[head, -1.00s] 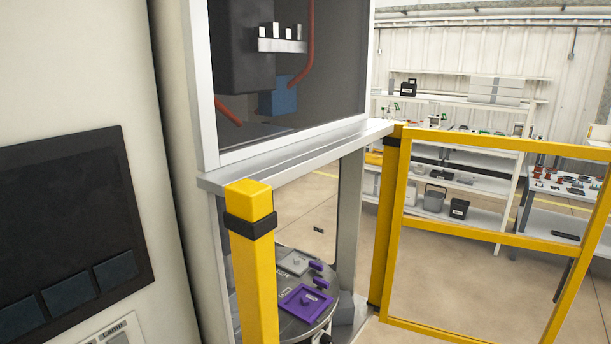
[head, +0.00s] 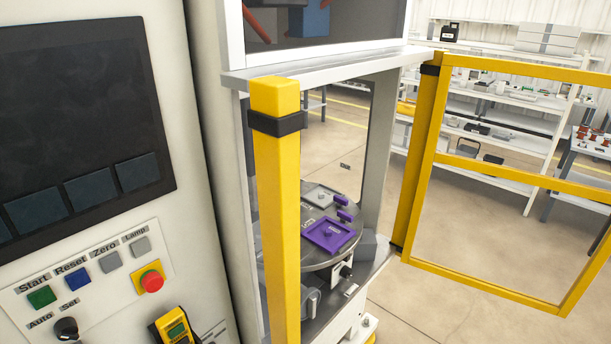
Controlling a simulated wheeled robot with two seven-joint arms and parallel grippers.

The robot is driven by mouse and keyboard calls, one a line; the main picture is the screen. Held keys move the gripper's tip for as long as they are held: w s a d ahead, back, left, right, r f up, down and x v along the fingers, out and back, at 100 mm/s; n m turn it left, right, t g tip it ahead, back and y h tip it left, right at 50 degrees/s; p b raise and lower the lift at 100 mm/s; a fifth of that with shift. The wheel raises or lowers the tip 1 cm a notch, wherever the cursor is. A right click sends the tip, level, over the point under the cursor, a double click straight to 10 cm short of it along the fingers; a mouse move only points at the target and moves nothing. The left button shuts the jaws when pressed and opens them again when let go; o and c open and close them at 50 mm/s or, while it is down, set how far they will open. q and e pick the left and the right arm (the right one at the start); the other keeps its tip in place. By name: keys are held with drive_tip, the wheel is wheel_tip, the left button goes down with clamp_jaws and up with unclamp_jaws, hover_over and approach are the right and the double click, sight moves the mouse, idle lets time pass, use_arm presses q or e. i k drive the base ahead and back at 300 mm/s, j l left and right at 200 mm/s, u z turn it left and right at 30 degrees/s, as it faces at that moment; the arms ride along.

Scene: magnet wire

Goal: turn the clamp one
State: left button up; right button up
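A round grey turntable (head: 318,262) sits inside the machine opening, partly behind a yellow post. On it lie a purple square fixture (head: 332,235) with a small raised knob and a grey square plate (head: 321,198). Two small purple blocks (head: 343,208) stand at the turntable's right edge. Small dark and grey parts (head: 345,270) show at its front rim. I cannot tell which part is the clamp. Neither of my grippers is in the head view.
A yellow post (head: 277,200) stands before the opening, and a yellow-framed gate (head: 430,160) is at the right. A control panel (head: 85,270) has green, blue and grey buttons, a red button (head: 152,281) and a black knob (head: 66,328). Shelves (head: 500,140) stand behind; floor at right is clear.

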sight(346, 216)
drive_tip(key=l+u, duration=0.35)
drive_tip(key=l, duration=0.3)
drive_tip(key=k+l+u, duration=0.15)
drive_tip(key=l+u, duration=0.25)
drive_tip(key=l, duration=0.25)
